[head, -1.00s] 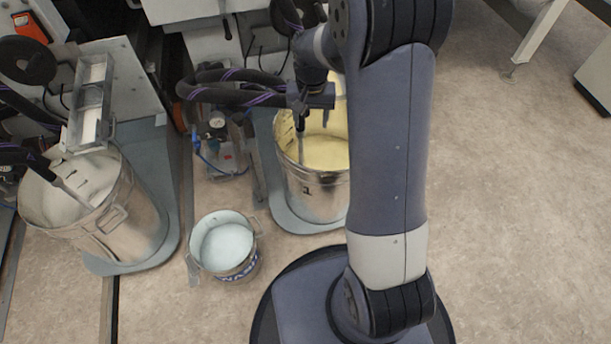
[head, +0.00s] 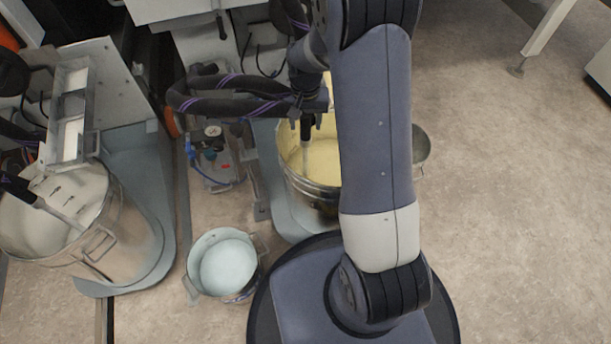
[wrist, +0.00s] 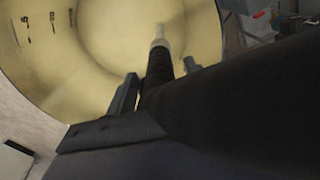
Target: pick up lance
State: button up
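A lance with a black ribbed grip and a pale metal tube (head: 305,158) points down into a metal pot of yellow liquid (head: 324,196). In the wrist view, the lance's black grip (wrist: 158,72) runs between the two fingers of my gripper (wrist: 160,82), and its pale tip is over the yellow liquid. In the head view, my gripper (head: 307,106) is at the top of the lance, above the pot. Whether both fingers touch the grip cannot be told. A second lance (head: 52,208) leans in the left pot of whitish liquid (head: 128,240).
A small bucket (head: 226,262) of pale blue liquid stands on the floor between the two pots. Thick black hoses (head: 225,102) run beside my gripper. A metal container (head: 421,146) shows partly behind my arm.

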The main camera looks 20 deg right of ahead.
grip_shut()
dwell(0.3)
jog(key=shift+r, duration=0.1)
notch_tip(320, 180, up, 47)
jog(key=p, duration=3.5)
